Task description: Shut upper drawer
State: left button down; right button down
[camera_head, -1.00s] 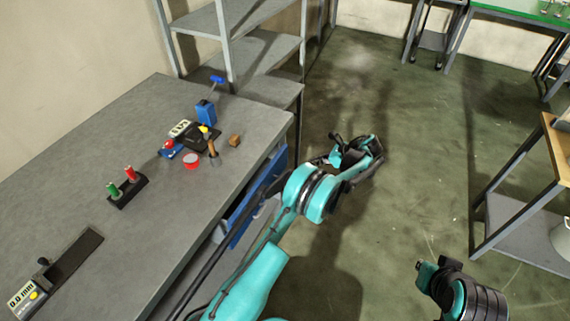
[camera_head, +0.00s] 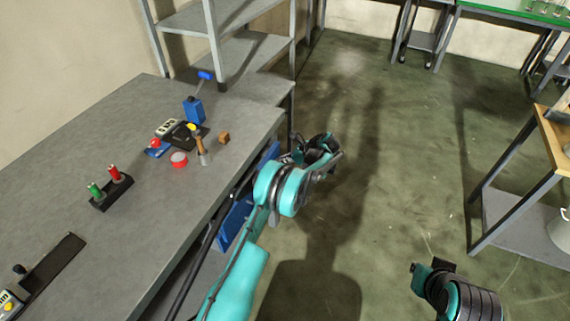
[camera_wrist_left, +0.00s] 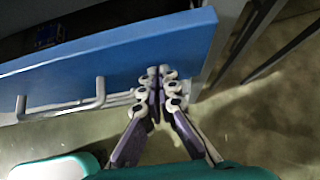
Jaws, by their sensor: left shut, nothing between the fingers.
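The blue drawer (camera_head: 236,219) shows under the bench's front edge, partly hidden by my left arm. In the left wrist view its blue front (camera_wrist_left: 130,52) runs across the picture, with a metal bar handle (camera_wrist_left: 62,108) at left. The dark space behind the front suggests that it stands somewhat out. My left gripper (camera_head: 291,157) is at the drawer's far end. In the wrist view its fingers (camera_wrist_left: 160,78) are shut and empty, at the front's lower edge, right of the handle; contact is unclear. My right gripper (camera_head: 432,268) hangs over the floor, away from the drawer.
The grey bench (camera_head: 120,140) carries small tools and a red-and-green fixture (camera_head: 110,188). A shelf rack (camera_head: 235,50) stands behind it. A wood-topped table (camera_head: 550,135) is at right. The floor between is clear.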

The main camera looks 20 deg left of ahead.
aim_at(274, 155)
pick_arm(q)
jog(key=a, duration=0.4)
jog(key=shift+w+a, duration=0.1)
jog(key=shift+a, duration=0.15)
jog(key=shift+a+r, duration=0.1)
jog(key=shift+a, duration=0.05)
